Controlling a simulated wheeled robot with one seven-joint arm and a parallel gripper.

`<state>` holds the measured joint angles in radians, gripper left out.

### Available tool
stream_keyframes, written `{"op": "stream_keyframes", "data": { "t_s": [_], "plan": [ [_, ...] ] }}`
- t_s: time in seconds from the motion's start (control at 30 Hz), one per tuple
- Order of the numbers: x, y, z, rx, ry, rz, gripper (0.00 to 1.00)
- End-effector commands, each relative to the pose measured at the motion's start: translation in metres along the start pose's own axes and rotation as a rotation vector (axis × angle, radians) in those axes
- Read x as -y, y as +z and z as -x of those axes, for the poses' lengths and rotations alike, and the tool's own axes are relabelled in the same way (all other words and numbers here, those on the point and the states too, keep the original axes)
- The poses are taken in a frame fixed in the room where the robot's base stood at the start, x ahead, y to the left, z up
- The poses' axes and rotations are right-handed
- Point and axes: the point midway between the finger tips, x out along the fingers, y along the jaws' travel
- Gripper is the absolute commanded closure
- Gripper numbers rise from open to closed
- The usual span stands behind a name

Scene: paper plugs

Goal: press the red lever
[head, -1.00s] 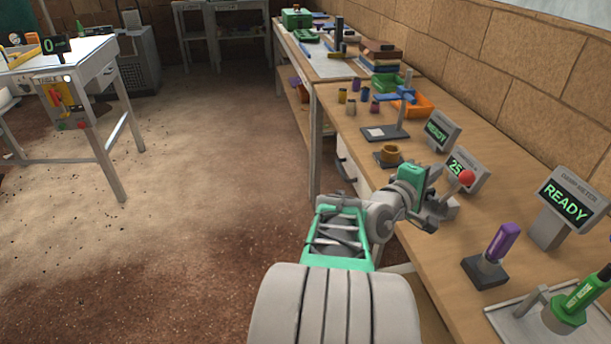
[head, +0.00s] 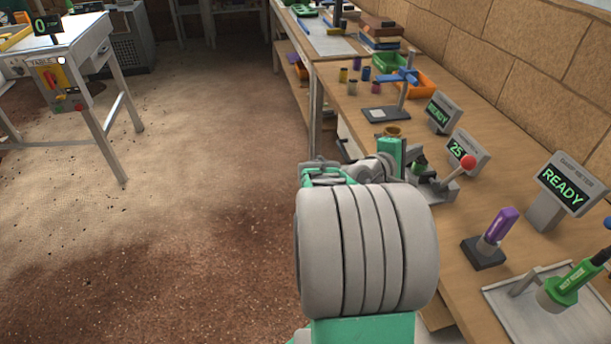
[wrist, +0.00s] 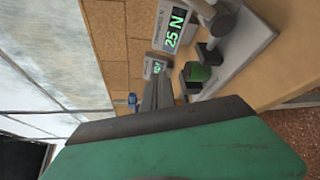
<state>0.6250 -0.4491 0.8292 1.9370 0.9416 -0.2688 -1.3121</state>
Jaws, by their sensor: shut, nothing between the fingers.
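The red lever has a red ball knob (head: 467,161) on a slanted grey shaft. It rises from a small grey press (head: 433,192) on the right-hand bench. In the wrist view, a grey shaft and the press base (wrist: 240,52) show at the upper right; the red knob is not visible there. A small green piece (wrist: 197,72) sits between dark jaws of the press. My gripper (wrist: 161,92) is shut and empty, with its fingers beside the press. In the head view its green body is just left of the press, apart from the red knob; its fingertips are hidden there.
A display reading 25 (head: 457,149) stands behind the lever. A purple-handled tool (head: 496,232) and a READY display (head: 560,190) stand nearer on the right. Open floor lies left.

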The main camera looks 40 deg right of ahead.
Motion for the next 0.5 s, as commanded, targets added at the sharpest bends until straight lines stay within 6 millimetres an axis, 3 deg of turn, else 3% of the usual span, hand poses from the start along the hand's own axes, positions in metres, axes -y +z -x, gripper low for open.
{"op": "stream_keyframes", "data": {
  "t_s": [0.4,0.5],
  "plan": [
    [-0.003,-0.002,0.084,-0.014,-0.005,-0.01,1.0],
    [-0.001,-0.018,0.092,-0.076,-0.081,-0.111,1.0]
  ]
}}
